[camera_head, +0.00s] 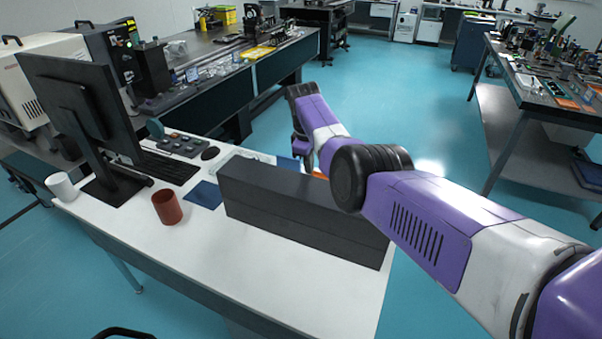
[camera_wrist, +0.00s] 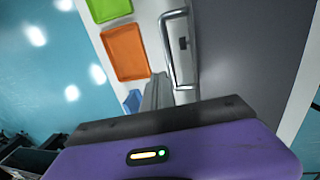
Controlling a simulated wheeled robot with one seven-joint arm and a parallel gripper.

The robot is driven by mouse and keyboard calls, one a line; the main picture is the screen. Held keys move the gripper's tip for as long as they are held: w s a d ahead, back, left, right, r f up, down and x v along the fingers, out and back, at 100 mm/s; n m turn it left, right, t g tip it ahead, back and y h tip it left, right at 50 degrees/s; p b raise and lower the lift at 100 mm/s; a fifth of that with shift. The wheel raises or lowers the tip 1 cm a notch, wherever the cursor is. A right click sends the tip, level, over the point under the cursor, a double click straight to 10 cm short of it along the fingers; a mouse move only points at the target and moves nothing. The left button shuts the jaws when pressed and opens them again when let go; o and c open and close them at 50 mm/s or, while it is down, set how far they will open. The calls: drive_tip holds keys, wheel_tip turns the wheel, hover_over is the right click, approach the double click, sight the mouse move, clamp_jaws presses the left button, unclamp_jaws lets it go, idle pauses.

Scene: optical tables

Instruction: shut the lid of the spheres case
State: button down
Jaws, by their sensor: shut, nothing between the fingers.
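The long dark grey case (camera_head: 300,215) lies on the white table, probably the spheres case. Its lid (camera_head: 295,188) looks level on the base, with a seam along the near side; no spheres show. In the wrist view, a grey case face (camera_wrist: 240,55) fills the right side and carries a metal handle (camera_wrist: 166,50) and a small latch. My gripper (camera_wrist: 158,78) is shut and empty, just left of the handle's lower end; I cannot tell if they touch. In the head view, my gripper is hidden beyond the case.
An orange tray (camera_wrist: 125,52) and a green tray (camera_wrist: 108,8) lie beside the case. A red-brown cup (camera_head: 167,207), a white cup (camera_head: 62,186), a blue mat (camera_head: 203,195), a keyboard (camera_head: 165,167) and a monitor (camera_head: 80,105) stand left of it. Blue floor is free to the right.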

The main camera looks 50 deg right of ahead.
wheel_tip(320, 180, up, 12)
drive_tip(key=w+d+b, duration=0.1)
drive_tip(key=d, duration=0.1)
drive_tip(key=shift+r, duration=0.25)
